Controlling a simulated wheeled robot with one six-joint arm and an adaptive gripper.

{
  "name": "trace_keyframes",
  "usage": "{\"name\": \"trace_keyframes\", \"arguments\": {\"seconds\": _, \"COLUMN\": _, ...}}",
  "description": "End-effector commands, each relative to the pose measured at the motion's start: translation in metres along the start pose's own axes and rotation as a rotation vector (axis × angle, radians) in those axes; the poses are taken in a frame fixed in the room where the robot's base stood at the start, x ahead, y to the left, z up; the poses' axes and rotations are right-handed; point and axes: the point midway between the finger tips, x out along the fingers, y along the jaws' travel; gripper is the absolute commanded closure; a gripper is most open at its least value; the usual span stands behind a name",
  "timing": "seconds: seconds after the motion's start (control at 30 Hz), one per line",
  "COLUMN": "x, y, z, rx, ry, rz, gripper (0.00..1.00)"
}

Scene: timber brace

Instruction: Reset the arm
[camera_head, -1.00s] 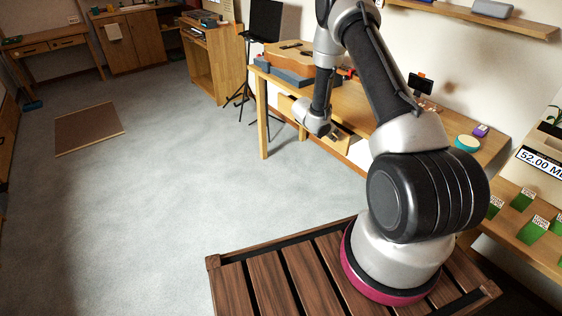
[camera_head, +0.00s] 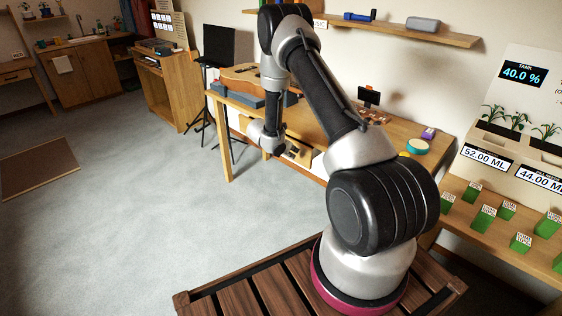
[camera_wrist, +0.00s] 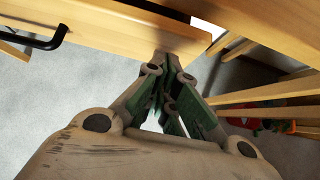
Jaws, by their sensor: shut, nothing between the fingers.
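My arm rises from a round base with a magenta ring and bends over at the top, its forearm hanging down beside the workbench (camera_head: 395,140). In the head view my wrist is near the bench's front and the gripper's fingers cannot be made out clearly. In the wrist view my gripper (camera_wrist: 166,68) is shut with nothing in it. Its fingertips are close to a wooden panel (camera_wrist: 120,25) with a black handle (camera_wrist: 40,38); whether they touch it I cannot tell.
A guitar body (camera_head: 252,76) lies on the bench. A black stand (camera_head: 215,60) is left of it. A shelf (camera_head: 380,28) hangs above. A plant panel (camera_head: 510,130) and green blocks (camera_head: 484,218) are at right.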

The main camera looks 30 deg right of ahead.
Motion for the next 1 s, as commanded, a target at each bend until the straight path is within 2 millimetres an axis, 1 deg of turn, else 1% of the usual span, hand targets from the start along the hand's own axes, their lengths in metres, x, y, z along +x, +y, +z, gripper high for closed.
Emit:
{"name": "trace_keyframes", "arguments": {"seconds": 0.03, "x": -0.007, "y": 0.006, "z": -0.008, "rx": -0.004, "ry": 0.001, "rz": 0.003, "gripper": 1.00}}
{"name": "trace_keyframes", "arguments": {"seconds": 0.1, "x": -0.028, "y": 0.006, "z": -0.005, "rx": -0.002, "ry": 0.001, "rz": 0.004, "gripper": 1.00}}
{"name": "trace_keyframes", "arguments": {"seconds": 0.2, "x": -0.053, "y": 0.005, "z": -0.006, "rx": -0.004, "ry": 0.002, "rz": 0.004, "gripper": 1.00}}
{"name": "trace_keyframes", "arguments": {"seconds": 0.3, "x": -0.074, "y": 0.005, "z": -0.006, "rx": -0.003, "ry": 0.003, "rz": 0.004, "gripper": 1.00}}
{"name": "trace_keyframes", "arguments": {"seconds": 0.43, "x": -0.094, "y": 0.004, "z": -0.007, "rx": -0.004, "ry": 0.004, "rz": 0.003, "gripper": 1.00}}
{"name": "trace_keyframes", "arguments": {"seconds": 0.6, "x": -0.105, "y": 0.004, "z": -0.007, "rx": -0.003, "ry": 0.004, "rz": 0.001, "gripper": 1.00}}
{"name": "trace_keyframes", "arguments": {"seconds": 0.77, "x": -0.106, "y": 0.004, "z": -0.007, "rx": 0.008, "ry": 0.002, "rz": 0.000, "gripper": 1.00}}
{"name": "trace_keyframes", "arguments": {"seconds": 0.8, "x": -0.105, "y": 0.001, "z": -0.005, "rx": 0.032, "ry": -0.003, "rz": -0.011, "gripper": 1.00}}
{"name": "trace_keyframes", "arguments": {"seconds": 0.87, "x": -0.103, "y": -0.010, "z": -0.003, "rx": 0.080, "ry": -0.004, "rz": -0.047, "gripper": 1.00}}
{"name": "trace_keyframes", "arguments": {"seconds": 0.97, "x": -0.098, "y": -0.044, "z": -0.006, "rx": 0.179, "ry": -0.001, "rz": -0.149, "gripper": 1.00}}
{"name": "trace_keyframes", "arguments": {"seconds": 1.0, "x": -0.099, "y": -0.060, "z": -0.004, "rx": 0.231, "ry": -0.003, "rz": -0.198, "gripper": 1.00}}
